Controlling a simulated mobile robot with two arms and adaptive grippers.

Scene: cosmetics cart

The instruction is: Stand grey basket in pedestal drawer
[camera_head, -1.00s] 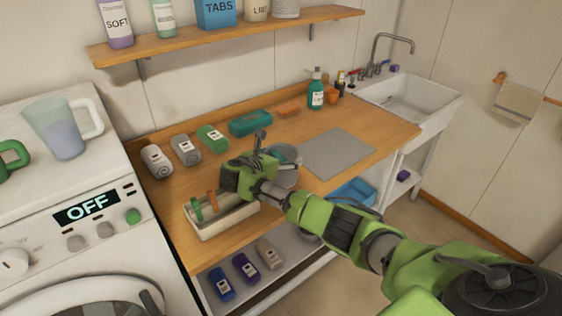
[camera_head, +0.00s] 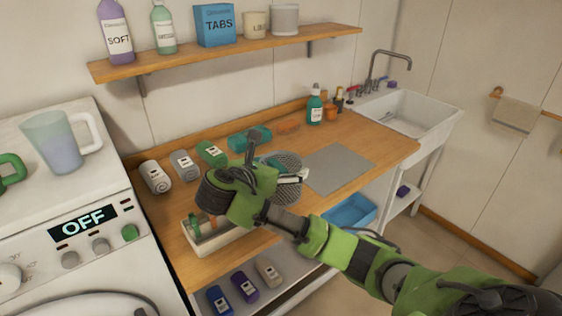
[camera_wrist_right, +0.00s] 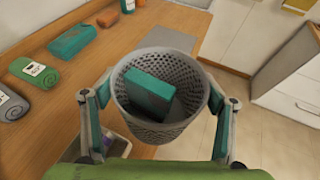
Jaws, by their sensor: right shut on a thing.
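The grey basket (camera_head: 287,187), a round perforated one, shows partly behind my right gripper (camera_head: 277,164) in the head view. In the right wrist view, the same basket (camera_wrist_right: 136,69) sits between the two fingers of my right gripper (camera_wrist_right: 161,88), which is shut on it. A teal block (camera_wrist_right: 150,94) lies inside the basket. The basket is over the wooden counter's front edge. A white drawer unit (camera_wrist_right: 290,78) stands on the floor at the right of the wrist view; its visible drawer fronts look shut. My left gripper is out of view.
A cream tray (camera_head: 205,254) with small upright items stands at the counter's front left. Rolled towels (camera_head: 155,176), a teal box (camera_head: 236,141) and a pump bottle (camera_head: 315,107) line the back. A grey mat (camera_head: 338,168) lies bare before the sink (camera_head: 408,113).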

